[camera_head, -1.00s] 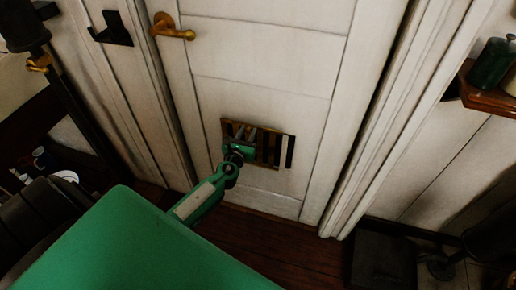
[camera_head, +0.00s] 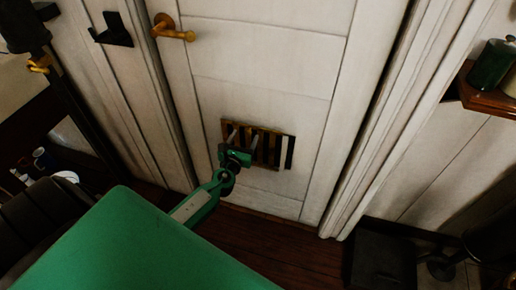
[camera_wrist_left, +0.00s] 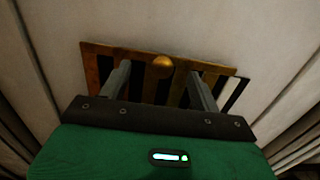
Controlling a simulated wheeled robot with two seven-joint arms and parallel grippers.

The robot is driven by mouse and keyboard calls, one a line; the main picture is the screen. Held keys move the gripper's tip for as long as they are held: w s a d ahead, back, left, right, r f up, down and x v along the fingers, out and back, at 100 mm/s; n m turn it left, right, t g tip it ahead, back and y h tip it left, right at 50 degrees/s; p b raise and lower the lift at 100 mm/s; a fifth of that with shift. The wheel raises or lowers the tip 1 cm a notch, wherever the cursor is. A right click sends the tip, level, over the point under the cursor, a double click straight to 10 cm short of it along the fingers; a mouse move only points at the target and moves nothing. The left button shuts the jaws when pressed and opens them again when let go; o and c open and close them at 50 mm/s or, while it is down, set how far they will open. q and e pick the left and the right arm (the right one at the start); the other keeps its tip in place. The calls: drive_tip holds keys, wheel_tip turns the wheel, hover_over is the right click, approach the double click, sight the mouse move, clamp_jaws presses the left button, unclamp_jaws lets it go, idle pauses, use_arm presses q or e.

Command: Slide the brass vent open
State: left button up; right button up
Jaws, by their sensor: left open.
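The brass vent (camera_head: 273,147) is a slatted plate low on the white door, with dark gaps between its bars and a pale strip near its right end. It also fills the upper middle of the left wrist view (camera_wrist_left: 103,68), where a round brass knob (camera_wrist_left: 160,64) stands out from it. My left gripper (camera_head: 243,137) is in front of the vent's left part. Its two fingers are apart and point at the vent, one on each side of the knob in the left wrist view (camera_wrist_left: 160,74). I cannot tell whether they touch it. My right gripper is out of view.
A brass door handle (camera_head: 173,29) is at the upper left of the door (camera_head: 262,60). A black bracket (camera_head: 112,30) is on the wall left of it. A wooden shelf (camera_head: 489,98) with a green jar (camera_head: 492,65) is at the right. Dark floorboards (camera_head: 270,240) lie below.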

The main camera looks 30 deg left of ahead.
use_arm(q)
drive_tip(key=v, duration=0.8)
drive_tip(key=shift+s, duration=0.2)
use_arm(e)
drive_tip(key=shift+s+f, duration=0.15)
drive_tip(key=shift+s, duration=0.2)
use_arm(q)
drive_tip(key=shift+d, duration=0.1)
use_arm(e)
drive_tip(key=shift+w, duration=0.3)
